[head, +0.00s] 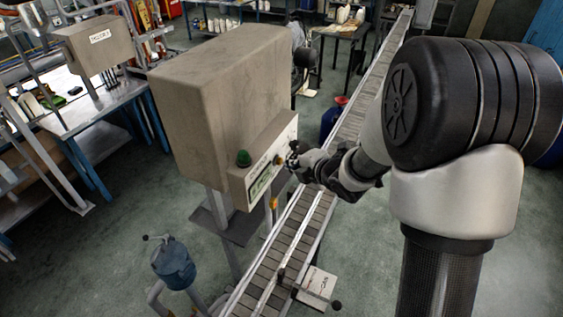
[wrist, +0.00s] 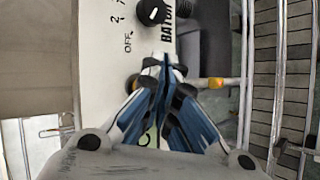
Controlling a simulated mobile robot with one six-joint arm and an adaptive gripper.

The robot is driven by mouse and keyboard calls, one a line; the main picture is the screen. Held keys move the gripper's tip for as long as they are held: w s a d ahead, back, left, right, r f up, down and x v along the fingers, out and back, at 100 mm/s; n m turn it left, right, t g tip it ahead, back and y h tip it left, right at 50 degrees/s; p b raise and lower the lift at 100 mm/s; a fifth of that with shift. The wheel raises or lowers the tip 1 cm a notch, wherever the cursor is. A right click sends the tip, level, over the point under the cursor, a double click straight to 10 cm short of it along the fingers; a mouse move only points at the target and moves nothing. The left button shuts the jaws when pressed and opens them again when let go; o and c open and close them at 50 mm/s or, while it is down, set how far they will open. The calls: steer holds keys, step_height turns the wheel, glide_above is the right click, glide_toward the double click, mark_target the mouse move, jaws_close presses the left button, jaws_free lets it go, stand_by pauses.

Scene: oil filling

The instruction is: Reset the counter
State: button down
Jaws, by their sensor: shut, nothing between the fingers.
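The control box (head: 222,95) is a large beige cabinet with a white front panel (head: 275,145). A green display strip, seemingly the counter (head: 262,184), shows on the lower panel, near a green dome button (head: 243,158). My gripper (head: 287,160) is in front of the panel's right part. In the wrist view, my gripper (wrist: 163,66) is shut and empty, fingertips together over the panel (wrist: 100,60). The panel carries the printing "OFF" and part of "BATCH", with a black knob (wrist: 150,12) above the fingertips. The fingers hide part of the panel; contact cannot be told.
A slatted conveyor (head: 290,240) runs below and beside the box. A blue container (head: 174,262) stands at lower left. A workbench (head: 75,105) stands at left. A yellow-orange part (wrist: 216,82) lies right of the fingertips. Open floor lies at left.

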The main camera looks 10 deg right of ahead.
steer(key=shift+w+a+b, duration=0.3)
steer(key=shift+a, duration=0.1)
stand_by(0.4)
stand_by(0.4)
steer(key=shift+s+d, duration=0.55)
steer(key=shift+d, duration=0.25)
steer(key=s+d, duration=0.1)
steer(key=d, duration=0.1)
steer(key=s+d, duration=0.1)
steer(key=d, duration=0.1)
steer(key=shift+s, duration=0.4)
steer(key=shift+d+f, duration=0.1)
